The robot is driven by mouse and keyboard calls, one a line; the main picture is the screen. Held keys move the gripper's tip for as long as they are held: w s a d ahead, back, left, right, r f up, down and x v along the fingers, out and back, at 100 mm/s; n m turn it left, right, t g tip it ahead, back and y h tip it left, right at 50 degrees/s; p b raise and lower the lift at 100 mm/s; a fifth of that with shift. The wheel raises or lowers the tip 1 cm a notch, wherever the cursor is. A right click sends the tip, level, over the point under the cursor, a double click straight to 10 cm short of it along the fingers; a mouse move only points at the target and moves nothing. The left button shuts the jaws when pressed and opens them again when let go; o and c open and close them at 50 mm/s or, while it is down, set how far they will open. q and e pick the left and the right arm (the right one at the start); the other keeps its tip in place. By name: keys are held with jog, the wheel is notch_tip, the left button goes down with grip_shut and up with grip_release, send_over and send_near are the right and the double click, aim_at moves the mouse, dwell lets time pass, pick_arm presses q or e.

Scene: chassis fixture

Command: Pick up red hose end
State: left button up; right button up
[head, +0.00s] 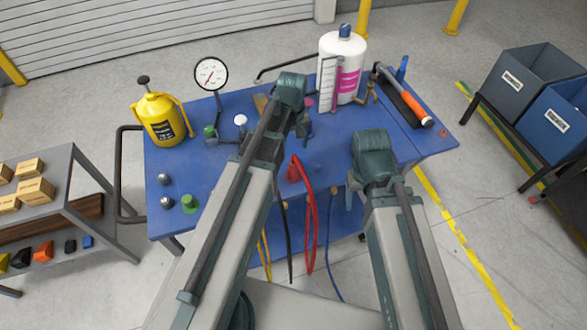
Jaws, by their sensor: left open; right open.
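A red hose (309,215) hangs over the front edge of the blue cart top in a long loop. Its red cone-shaped end (293,172) lies on the cart top near the front edge, between my two arms. My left gripper (304,128) is beyond the red end, over the cart, partly hidden by its own arm. It is open and apart from the hose. My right gripper (351,196) is open, to the right of the red hose at the cart's front edge. Its fingertips are small and hard to make out.
Black (288,240), yellow (265,250) and blue (329,260) hoses hang at the front. Bins (525,80) stand right.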

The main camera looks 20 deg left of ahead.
aim_at(293, 170)
pick_arm(q)
jog(key=shift+f+b, duration=6.75)
jog(key=shift+f, duration=0.2)
jog(key=shift+r, duration=0.1)
grip_shut()
